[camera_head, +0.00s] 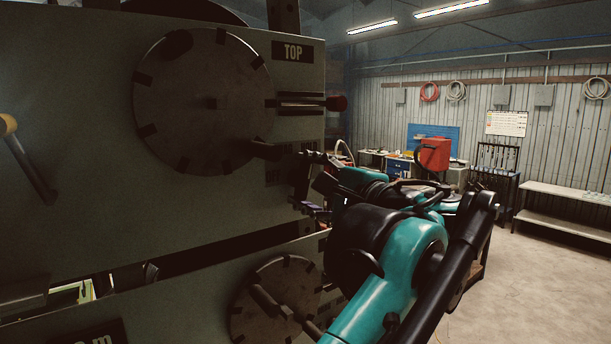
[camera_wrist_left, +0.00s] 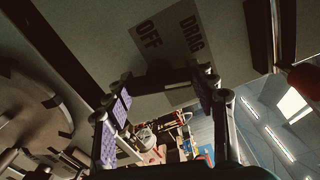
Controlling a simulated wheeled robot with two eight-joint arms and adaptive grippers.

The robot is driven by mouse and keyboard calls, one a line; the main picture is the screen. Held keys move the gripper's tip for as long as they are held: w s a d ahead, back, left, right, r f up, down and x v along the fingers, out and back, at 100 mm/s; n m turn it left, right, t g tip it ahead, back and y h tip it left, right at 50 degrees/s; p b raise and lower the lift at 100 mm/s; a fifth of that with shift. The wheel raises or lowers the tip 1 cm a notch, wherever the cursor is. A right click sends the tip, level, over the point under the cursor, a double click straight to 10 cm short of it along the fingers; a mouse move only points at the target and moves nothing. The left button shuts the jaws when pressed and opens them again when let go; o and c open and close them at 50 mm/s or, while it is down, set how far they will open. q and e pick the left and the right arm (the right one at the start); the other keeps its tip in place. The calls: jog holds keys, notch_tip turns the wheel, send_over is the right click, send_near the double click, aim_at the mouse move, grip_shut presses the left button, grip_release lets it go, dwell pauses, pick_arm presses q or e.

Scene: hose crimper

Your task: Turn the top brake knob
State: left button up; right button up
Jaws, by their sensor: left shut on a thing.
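In the left wrist view my left gripper (camera_wrist_left: 160,95) has purple-padded fingers on either side of a dark bar (camera_wrist_left: 165,77), with the disc (camera_wrist_left: 30,110) at the left. The contact itself is partly hidden in shadow. My right gripper is out of view.
A second notched disc (camera_head: 280,300) is below, partly behind my teal arm. A yellow-tipped lever (camera_head: 10,124) is at far left. The floor (camera_head: 540,280) at right is open, beside a bench (camera_head: 570,192).

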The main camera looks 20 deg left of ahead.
pick_arm(q)
jog(key=n+p, duration=0.1)
jog(key=n, duration=0.3)
jog(key=shift+n+p, duration=0.3)
jog(key=shift+p, duration=0.1)
jog(key=shift+n+p, duration=0.55)
jog(key=shift+n, duration=1.35)
jog(key=shift+f, duration=0.1)
jog(key=o, duration=1.2)
jog(key=shift+d, duration=0.1)
jog(key=v, duration=1.2)
